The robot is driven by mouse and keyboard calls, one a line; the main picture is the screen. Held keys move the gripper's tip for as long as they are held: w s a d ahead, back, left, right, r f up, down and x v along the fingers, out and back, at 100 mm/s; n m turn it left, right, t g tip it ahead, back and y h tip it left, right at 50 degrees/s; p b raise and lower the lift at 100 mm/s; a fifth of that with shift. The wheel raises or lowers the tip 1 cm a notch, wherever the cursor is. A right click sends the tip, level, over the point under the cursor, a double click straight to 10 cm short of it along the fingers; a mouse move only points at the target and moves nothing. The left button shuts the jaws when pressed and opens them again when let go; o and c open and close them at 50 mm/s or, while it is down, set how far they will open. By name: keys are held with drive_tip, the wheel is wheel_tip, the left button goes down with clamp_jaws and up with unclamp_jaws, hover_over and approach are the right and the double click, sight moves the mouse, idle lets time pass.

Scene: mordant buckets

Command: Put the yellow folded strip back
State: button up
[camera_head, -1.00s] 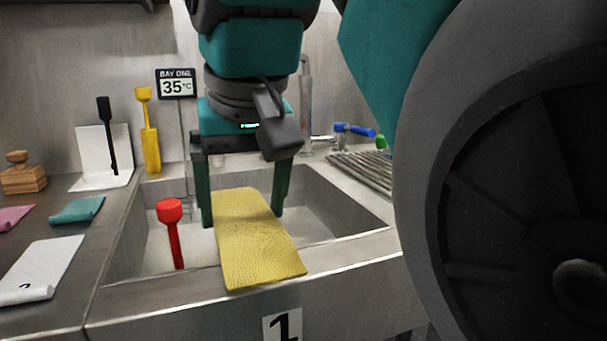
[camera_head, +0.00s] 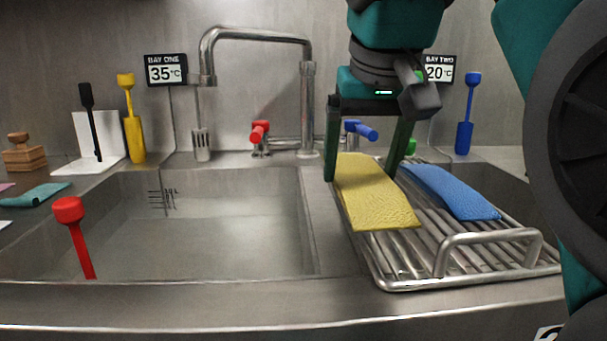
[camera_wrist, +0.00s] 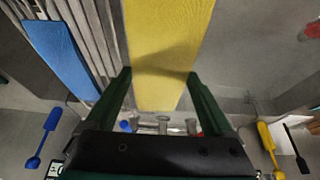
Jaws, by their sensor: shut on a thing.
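The yellow folded strip (camera_head: 372,193) is a long, textured yellow piece. My gripper (camera_head: 366,172) is shut on it by its far end, and its near end reaches toward the front. In the head view the strip shows over the left part of the metal rack (camera_head: 440,285); I cannot tell whether it touches the bars. In the wrist view the strip (camera_wrist: 168,45) runs up from between my two green fingers (camera_wrist: 160,95), with the rack bars to its left. A blue strip (camera_head: 450,190) lies on the rack to the right of the yellow one.
The bay one sink (camera_head: 200,235) lies left of the rack, with a red-headed tool (camera_head: 72,225) in it. A tall faucet (camera_head: 307,100), a red tap (camera_head: 259,131) and a blue tap (camera_head: 360,130) stand behind. Yellow (camera_head: 133,125) and blue (camera_head: 466,120) tools stand at the back.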

drive_tip(key=w+d, duration=0.1)
drive_tip(key=w, duration=0.1)
drive_tip(key=w+d, duration=0.1)
drive_tip(key=w, duration=0.2)
drive_tip(key=w+d+f+p, duration=0.1)
drive_tip(key=w+d, duration=0.1)
drive_tip(key=w, duration=0.1)
drive_tip(key=shift+w+f, duration=0.1)
drive_tip(key=shift+f, duration=1.8)
drive_tip(key=shift+f, duration=0.1)
drive_tip(key=o, duration=1.2)
drive_tip(key=shift+f, duration=0.1)
drive_tip(key=shift+w+v, duration=0.1)
drive_tip(key=shift+v, duration=1.3)
drive_tip(key=shift+w+v, duration=0.15)
drive_tip(key=shift+v, duration=1.25)
drive_tip(key=p+v, duration=0.2)
drive_tip(key=shift+s+r, duration=0.1)
drive_tip(key=shift+r, duration=0.15)
